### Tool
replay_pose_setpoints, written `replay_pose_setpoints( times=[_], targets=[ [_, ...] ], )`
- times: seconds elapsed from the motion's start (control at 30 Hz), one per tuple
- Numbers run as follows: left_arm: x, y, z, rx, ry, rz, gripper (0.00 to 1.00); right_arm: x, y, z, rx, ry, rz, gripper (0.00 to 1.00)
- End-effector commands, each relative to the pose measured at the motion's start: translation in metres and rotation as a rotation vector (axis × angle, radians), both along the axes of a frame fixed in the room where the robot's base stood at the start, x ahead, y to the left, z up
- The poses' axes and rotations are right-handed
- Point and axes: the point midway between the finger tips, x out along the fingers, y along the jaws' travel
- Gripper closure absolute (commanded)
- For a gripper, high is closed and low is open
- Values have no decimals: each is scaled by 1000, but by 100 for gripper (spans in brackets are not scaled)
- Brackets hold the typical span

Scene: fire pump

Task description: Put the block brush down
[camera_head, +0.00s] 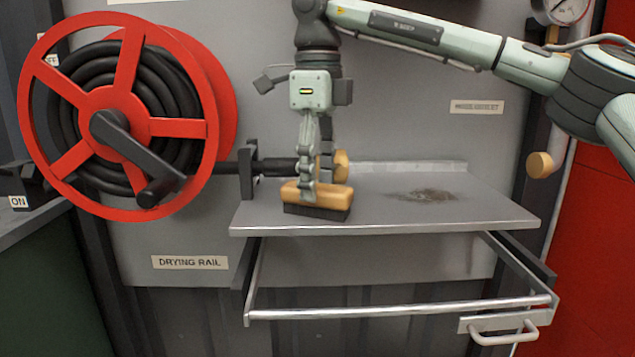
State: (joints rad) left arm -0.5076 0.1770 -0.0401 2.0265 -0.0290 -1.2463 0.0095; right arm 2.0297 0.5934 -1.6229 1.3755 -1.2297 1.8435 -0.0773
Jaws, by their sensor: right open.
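The block brush (328,196), with a tan wooden block and dark bristles, sits bristles down on the grey metal shelf (455,220), close to its front edge and left of its middle. My right gripper (309,188) is directly above the brush with its fingers pointing down. Its jaws are open, and the fingertips are at the top of the wooden block; I cannot tell if they touch it. My left gripper is not in view.
A red hose reel (103,113) with a crank stands at the left. A dark nozzle with tan ends (341,166) is behind the gripper. A dark dirt patch (424,195) lies on the shelf's right. An open rail frame (400,312) juts out below; the shelf's right part is otherwise clear.

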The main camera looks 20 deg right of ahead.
Motion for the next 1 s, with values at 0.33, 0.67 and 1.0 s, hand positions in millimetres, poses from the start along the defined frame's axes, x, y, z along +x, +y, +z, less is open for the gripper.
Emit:
replay_pose_setpoints(
  times=[0.33,0.67,1.0],
  targets=[
    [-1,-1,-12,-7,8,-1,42,0,2,76,2,-3,1,42],
    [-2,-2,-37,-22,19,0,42,0,1,110,1,-1,2,42],
    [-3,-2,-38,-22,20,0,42,0,1,110,1,1,2,42]
  ],
)
